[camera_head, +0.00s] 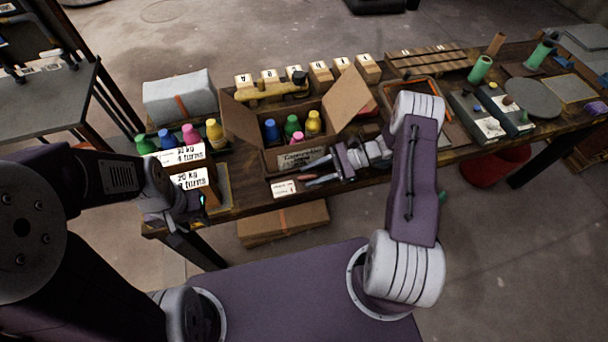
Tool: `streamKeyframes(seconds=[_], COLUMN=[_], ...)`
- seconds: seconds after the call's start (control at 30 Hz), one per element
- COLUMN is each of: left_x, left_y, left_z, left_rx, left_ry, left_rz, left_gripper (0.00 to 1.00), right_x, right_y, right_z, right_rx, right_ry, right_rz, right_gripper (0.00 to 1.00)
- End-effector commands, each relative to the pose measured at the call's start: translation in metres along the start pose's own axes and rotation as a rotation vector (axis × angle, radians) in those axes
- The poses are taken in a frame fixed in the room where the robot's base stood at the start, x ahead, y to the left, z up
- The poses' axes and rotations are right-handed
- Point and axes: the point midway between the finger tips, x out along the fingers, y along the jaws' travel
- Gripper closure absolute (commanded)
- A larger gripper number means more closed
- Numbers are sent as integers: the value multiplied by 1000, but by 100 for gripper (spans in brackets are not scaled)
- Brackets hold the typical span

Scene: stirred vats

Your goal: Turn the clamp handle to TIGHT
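I cannot make out a clamp handle or a TIGHT mark in the head view. My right gripper (342,163) reaches left over the table's front part, just right of the open cardboard box (284,159). Its fingers are small and dark, and I cannot tell whether they are open. My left gripper (188,208) is at the table's front left corner, beside the labelled blocks. Its fingers are mostly hidden by its own body, so its opening is unclear.
The workbench (452,153) holds colored bottles (192,134), lettered wooden blocks (269,76), a wrapped bundle (180,99) and a yellow cylinder (262,93). A grey round plate (533,98) lies at right. A red bucket (487,171) stands below.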

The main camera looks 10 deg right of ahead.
Motion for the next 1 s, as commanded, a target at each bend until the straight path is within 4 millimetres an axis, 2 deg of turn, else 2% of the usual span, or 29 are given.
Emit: streamKeyframes(seconds=[0.1, 0.2, 0.43, 0.47, 0.57, 0.6, 1.0], left_x=[-3, -3, -3, -3, -3, -3, -9], left_y=[0, 0, 0, 0, 0, 0, 0], left_z=[0, 0, 0, 0, 0, 0, -1], left_rx=[0, 0, 0, 0, 0, 0, 0], left_ry=[0, 0, 0, 0, 0, 0, 0], left_rz=[0, 0, 0, 0, 0, 0, 0], left_gripper=[64, 64, 64, 64, 64, 64, 64], right_x=[16, 22, 23, 23, 23, 23, 22], right_y=[0, 0, 0, 0, 0, 0, 0], right_z=[0, 0, 0, 0, 0, 0, 2], right_rx=[0, 0, 0, 0, -1, -1, 22], right_ry=[0, 1, 1, 1, 1, 1, 11], right_rz=[1, 1, 0, 0, 0, 0, -51], right_gripper=[62, 62, 62, 68, 96, 100, 100])
